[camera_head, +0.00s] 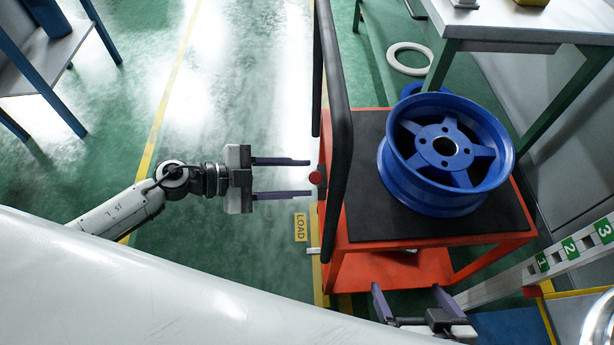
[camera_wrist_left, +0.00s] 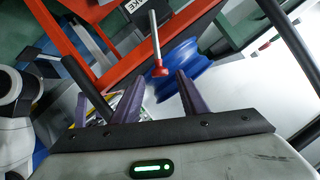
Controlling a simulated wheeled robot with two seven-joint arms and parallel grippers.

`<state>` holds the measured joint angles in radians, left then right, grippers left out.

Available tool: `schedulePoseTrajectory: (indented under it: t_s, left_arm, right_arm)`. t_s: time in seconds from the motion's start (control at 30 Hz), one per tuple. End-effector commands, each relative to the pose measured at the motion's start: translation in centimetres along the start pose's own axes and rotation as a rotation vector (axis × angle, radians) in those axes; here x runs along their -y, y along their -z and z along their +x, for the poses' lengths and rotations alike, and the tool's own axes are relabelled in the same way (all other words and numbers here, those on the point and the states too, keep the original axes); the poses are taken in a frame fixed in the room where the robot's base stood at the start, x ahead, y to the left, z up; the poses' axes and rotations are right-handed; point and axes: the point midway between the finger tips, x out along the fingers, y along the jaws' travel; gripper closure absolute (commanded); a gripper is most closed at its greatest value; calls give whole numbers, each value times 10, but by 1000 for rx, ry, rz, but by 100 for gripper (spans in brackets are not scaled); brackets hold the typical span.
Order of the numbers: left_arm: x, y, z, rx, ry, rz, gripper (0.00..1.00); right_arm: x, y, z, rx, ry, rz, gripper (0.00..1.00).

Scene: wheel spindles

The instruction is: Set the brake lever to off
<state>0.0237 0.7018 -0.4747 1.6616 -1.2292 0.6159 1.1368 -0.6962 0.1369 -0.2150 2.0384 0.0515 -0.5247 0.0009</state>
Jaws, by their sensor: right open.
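The brake lever shows in the left wrist view as a grey rod (camera_wrist_left: 154,38) with a red knob (camera_wrist_left: 160,70), under a partly cut-off dark label plate. In the head view only its red knob (camera_head: 316,178) shows, at the left side of the orange cart (camera_head: 347,255). My left gripper (camera_head: 307,178) is open and empty, its purple fingers pointing right. The knob lies just beyond the fingertips, in line with the gap between them. It also lines up with this gap in the left wrist view. My right gripper (camera_head: 409,291) is open and empty at the bottom, near the cart's front.
A blue wheel (camera_head: 445,150) lies on the cart's black mat (camera_head: 365,215). The cart's dark handle bar (camera_head: 335,100) rises beside the knob. A workbench (camera_head: 530,25) stands at top right, and a numbered rail (camera_head: 550,258) at right. Floor around the left arm is clear.

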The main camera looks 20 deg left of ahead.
Motion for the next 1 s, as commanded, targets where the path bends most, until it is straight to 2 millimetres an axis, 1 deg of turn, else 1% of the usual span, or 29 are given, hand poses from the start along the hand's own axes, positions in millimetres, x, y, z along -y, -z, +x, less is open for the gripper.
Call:
schedulePoseTrajectory:
  t_s: [0.03, 0.1, 0.2, 0.53, 0.77, 1.0]
  left_arm:
    - [0, 0, 8, -3, 2, 0, 60]
    - [0, 0, 16, -2, 2, -1, 60]
    - [1, 0, 24, -1, 2, 0, 60]
    - [0, 0, 27, 0, 1, -1, 60]
    - [0, 0, 26, 0, 1, -1, 99]
    - [1, 0, 26, 1, 0, -5, 100]
  right_arm:
    - [0, -1, 1, 0, 0, 0, 4]
    - [-1, -2, 2, 1, 0, 0, 4]
    - [-1, -2, 2, 1, 0, 0, 4]
    - [-1, -2, 2, 1, -1, -1, 4]
    - [-1, -3, 1, 3, -1, 0, 4]
    - [-1, -4, -1, 7, 0, 1, 4]
